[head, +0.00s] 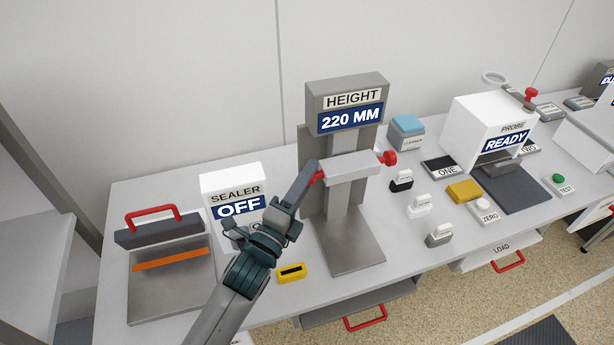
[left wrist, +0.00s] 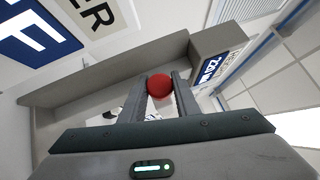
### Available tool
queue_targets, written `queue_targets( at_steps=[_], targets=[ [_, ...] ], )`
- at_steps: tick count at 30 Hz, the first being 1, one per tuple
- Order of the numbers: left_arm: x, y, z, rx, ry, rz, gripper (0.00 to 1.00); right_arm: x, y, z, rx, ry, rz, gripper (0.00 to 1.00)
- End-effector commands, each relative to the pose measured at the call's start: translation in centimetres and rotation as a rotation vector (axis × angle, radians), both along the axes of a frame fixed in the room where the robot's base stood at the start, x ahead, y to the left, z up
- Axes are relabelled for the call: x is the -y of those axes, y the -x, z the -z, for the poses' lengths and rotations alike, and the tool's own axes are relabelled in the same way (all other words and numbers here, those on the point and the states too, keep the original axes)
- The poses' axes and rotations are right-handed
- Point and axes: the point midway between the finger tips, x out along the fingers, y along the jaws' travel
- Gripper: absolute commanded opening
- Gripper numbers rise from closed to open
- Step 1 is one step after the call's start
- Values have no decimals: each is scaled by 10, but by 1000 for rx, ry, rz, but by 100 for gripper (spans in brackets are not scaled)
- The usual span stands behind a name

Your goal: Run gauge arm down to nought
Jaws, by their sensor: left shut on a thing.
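The height gauge (head: 345,90) stands on the bench, with a grey column and base plate. Its display reads 220 MM. The gauge arm (head: 348,165) is a light grey block across the column, well above the base plate (head: 347,243). It has a red knob at each end; the right knob (head: 389,158) is free. My left gripper (head: 316,174) is shut on the left red knob, which shows between the fingers in the left wrist view (left wrist: 159,86). In the head view the fingers mostly hide that knob. My right gripper is not in view.
Left of the gauge are a sealer (head: 236,188) reading OFF and a plate with a red handle (head: 152,214). A yellow block (head: 291,273) lies near the front edge. Right are small white-handled blocks (head: 419,205), a ZERO button (head: 484,208) and a probe unit (head: 490,125) reading READY.

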Motion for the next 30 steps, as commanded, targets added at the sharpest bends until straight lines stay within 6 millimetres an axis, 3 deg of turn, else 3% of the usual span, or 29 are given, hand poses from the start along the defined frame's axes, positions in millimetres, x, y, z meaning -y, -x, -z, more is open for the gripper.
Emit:
queue_targets(
  at_steps=[5,18,30],
  targets=[
    [0,0,12,0,-1,0,0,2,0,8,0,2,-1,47],
    [0,0,84,-2,-1,-1,0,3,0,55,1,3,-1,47],
    [0,0,89,-1,0,0,0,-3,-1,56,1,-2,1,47]
  ],
)
